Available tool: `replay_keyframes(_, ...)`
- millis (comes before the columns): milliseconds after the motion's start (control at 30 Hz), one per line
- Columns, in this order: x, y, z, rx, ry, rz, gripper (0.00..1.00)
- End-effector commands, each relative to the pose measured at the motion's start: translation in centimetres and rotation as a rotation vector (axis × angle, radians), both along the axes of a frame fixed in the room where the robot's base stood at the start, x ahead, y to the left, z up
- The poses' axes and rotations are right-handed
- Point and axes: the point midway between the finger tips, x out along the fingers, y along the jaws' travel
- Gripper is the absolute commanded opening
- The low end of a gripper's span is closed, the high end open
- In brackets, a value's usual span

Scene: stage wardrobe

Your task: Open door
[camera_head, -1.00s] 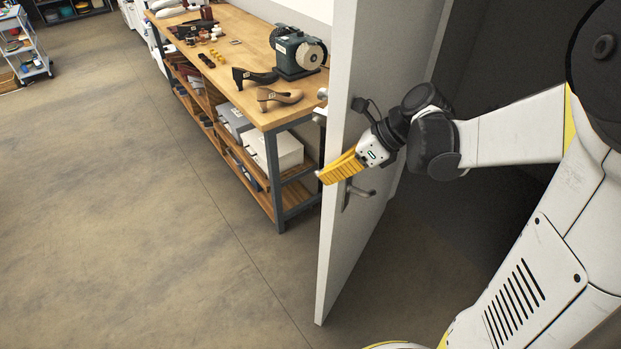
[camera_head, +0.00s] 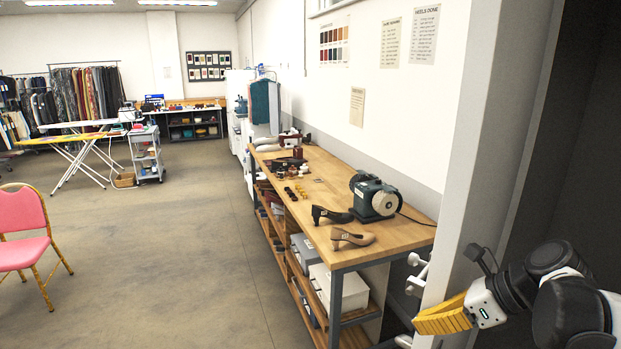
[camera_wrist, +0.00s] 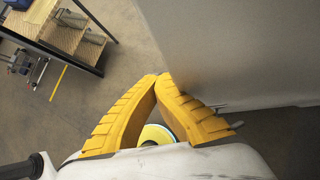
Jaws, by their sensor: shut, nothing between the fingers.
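The door (camera_head: 490,150) is a plain pale grey panel standing ajar, seen steeply from the side at the right of the head view. Light metal fittings (camera_head: 417,274) stick out past its left edge. My gripper (camera_head: 418,322) has yellow ribbed fingers, shut and empty, beside the lower visible part of the door. In the wrist view the fingertips (camera_wrist: 161,77) meet close to the grey door face (camera_wrist: 235,50); contact cannot be told. A small grey piece, perhaps the lever's end (camera_wrist: 238,124), shows beside the right finger. The near-side lever is hidden in the head view.
A wooden workbench (camera_head: 390,240) with shoes and a grinder (camera_head: 375,198) stands close left of the door. A pink chair (camera_head: 25,240) is at far left. A trolley (camera_head: 147,153) and clothes racks stand farther back. The middle floor is clear.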

Motion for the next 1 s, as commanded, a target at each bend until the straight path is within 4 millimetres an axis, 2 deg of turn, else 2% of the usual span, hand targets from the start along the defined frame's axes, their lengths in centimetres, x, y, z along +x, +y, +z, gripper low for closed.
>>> replay_keyframes(33, 0.6, -0.4, 0.9, 0.0, -0.011, -0.011, 0.0)
replay_keyframes(67, 0.5, -0.3, 0.9, -0.003, -0.013, -0.007, 0.0)
replay_keyframes(367, -1.1, 1.1, -1.2, -0.174, -0.128, 0.161, 0.0)
replay_keyframes(567, -3.2, 2.3, -3.3, -0.391, -0.272, 0.395, 0.0)
replay_keyframes(733, -6.1, 3.3, -6.4, -0.706, -0.469, 0.775, 0.0)
replay_keyframes(900, -9.4, 3.4, -9.8, -1.118, -0.696, 1.346, 0.0)
replay_keyframes(1000, -10.4, 3.2, -10.9, -1.297, -0.778, 1.62, 0.0)
